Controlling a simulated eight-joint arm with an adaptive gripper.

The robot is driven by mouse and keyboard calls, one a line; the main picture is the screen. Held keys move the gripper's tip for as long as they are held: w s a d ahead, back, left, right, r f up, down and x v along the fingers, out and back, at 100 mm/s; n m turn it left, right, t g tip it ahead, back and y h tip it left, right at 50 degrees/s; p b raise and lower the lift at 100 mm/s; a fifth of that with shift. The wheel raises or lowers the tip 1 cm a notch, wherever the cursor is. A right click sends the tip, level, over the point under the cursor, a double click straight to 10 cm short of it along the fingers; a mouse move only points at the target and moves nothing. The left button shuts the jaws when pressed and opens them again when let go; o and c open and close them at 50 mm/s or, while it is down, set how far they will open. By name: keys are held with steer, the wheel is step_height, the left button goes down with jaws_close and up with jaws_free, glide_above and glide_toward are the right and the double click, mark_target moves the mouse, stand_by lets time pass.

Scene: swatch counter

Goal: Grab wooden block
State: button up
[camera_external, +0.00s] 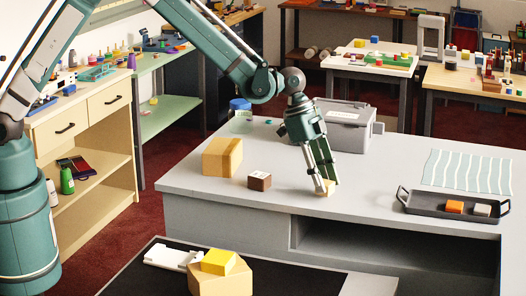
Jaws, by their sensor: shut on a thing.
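My gripper (325,188) points down at the grey counter (389,183), near its middle. Its fingers are shut on a small pale wooden block (328,188), which shows only in part between and below the fingertips. The block is at or just above the counter top; I cannot tell if it touches. A dark brown block with a lighter top (259,181) sits on the counter to the left of my gripper. A larger tan wooden box (222,157) stands further left.
A grey lidded case (349,128) stands behind my gripper. A dark tray (425,207) with an orange block (454,207) and a pale block (482,210) lies at the right, near a striped cloth (468,170). A yellow block (218,261) tops a box in front. The counter between gripper and tray is clear.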

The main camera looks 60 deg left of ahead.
steer(key=shift+r, duration=4.4)
